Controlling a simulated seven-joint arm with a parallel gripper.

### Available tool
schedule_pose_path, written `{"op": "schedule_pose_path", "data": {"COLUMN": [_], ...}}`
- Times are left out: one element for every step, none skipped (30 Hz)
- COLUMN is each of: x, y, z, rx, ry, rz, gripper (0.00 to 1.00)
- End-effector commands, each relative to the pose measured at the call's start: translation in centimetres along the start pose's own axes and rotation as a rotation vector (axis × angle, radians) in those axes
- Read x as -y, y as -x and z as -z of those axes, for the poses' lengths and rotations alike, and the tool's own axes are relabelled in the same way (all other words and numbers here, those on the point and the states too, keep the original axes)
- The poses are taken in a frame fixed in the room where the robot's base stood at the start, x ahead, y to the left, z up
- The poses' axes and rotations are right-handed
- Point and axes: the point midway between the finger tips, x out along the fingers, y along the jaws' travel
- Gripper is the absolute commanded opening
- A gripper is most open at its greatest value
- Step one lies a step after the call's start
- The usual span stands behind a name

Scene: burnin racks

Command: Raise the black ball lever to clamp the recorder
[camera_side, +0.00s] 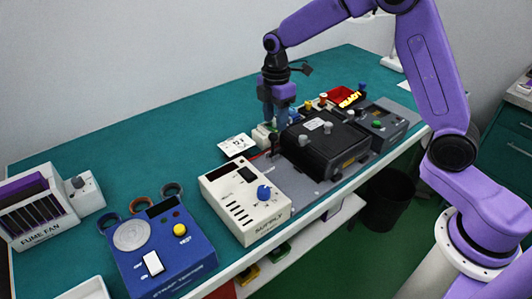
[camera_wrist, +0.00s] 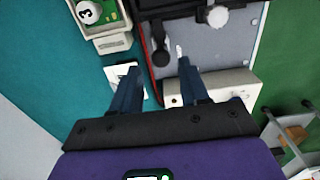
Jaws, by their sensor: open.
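The recorder (camera_side: 325,143) is a black box lying on a grey plate (camera_side: 305,188); only its black edge (camera_wrist: 158,5) shows at the top of the wrist view. The black ball lever (camera_side: 273,141) stands at the recorder's left end in the side view. In the wrist view its dark ball (camera_wrist: 160,58) appears over the grey plate. My gripper (camera_side: 278,116) is open and empty, pointing down above the lever. In the wrist view my fingertips (camera_wrist: 156,68) lie to either side of the ball. I cannot tell whether they touch it.
A cream supply box (camera_side: 247,195) with a blue knob stands close to the plate's left. A white card (camera_side: 238,145) lies behind it. Green bench is free at back left.

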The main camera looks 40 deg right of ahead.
Motion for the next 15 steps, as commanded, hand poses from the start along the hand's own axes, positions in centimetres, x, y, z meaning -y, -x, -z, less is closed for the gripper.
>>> {"op": "schedule_pose_path", "data": {"x": [0.0, 0.0, 0.0, 0.0, -0.1, 0.0, 0.0, 0.0, -0.1, -0.1, -0.1, 0.0, 0.0, 0.0, 0.0], "y": [0.4, 0.6, 0.9, 1.1, 1.3, 1.6, 1.7, 1.9, 2.2, 2.4, 2.6, 2.8, 3.0, 3.1, 3.2], "z": [0.0, 0.0, 0.0, 0.0, 0.0, 0.0, 0.0, 0.0, 0.0, 0.0, 0.0, 0.0, 0.0, 0.0, 0.0], "rx": [-0.001, -0.001, 0.000, -0.001, -0.001, -0.001, 0.000, 0.000, 0.000, -0.001, 0.000, 0.000, 0.000, 0.000, 0.000], "ry": [0.000, 0.000, 0.000, 0.000, 0.000, 0.000, 0.000, 0.000, 0.000, 0.000, 0.000, 0.000, 0.000, 0.000, 0.000], "rz": [-0.002, -0.002, -0.001, -0.002, -0.002, -0.002, -0.001, -0.001, -0.002, -0.002, -0.002, -0.001, -0.001, -0.001, -0.001], "gripper": [0.45, 0.45, 0.45, 0.45, 0.45, 0.45, 0.45, 0.45, 0.45, 0.45, 0.45, 0.45, 0.45, 0.45, 0.45]}}
